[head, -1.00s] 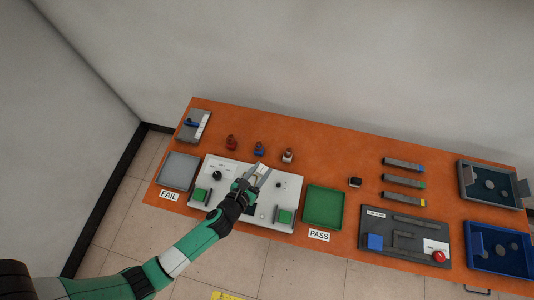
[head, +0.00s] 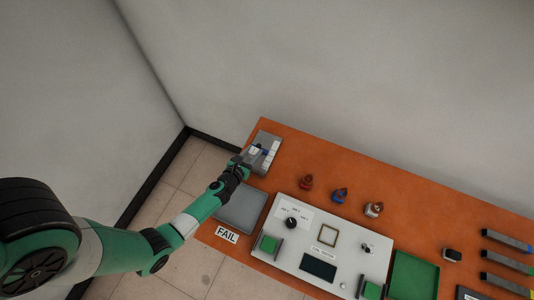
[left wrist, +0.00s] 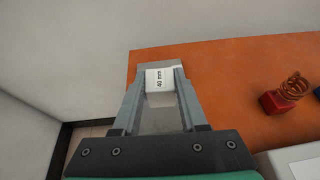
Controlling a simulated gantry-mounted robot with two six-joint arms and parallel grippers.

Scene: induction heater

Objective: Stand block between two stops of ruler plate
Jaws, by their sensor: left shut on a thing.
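A small block (left wrist: 159,78) with a white face marked "40 mm" sits between the fingers of my left gripper (left wrist: 155,88) in the left wrist view. The gripper is shut on it. In the head view my left gripper (head: 250,156) is over the near left side of the ruler plate (head: 261,138), a grey plate with a pale strip along its right side. A small blue part (head: 264,152) shows on the plate. The fingers hide much of the plate and its stops. I cannot tell whether the block touches the plate. My right gripper is out of view.
The grey FAIL tray (head: 241,207) lies just in front of the plate. A white panel (head: 300,255) stands to its right. Red (head: 306,182), blue (head: 340,195) and pale (head: 373,209) coil pieces stand behind the panel. Orange table (head: 290,150) is clear right of the plate.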

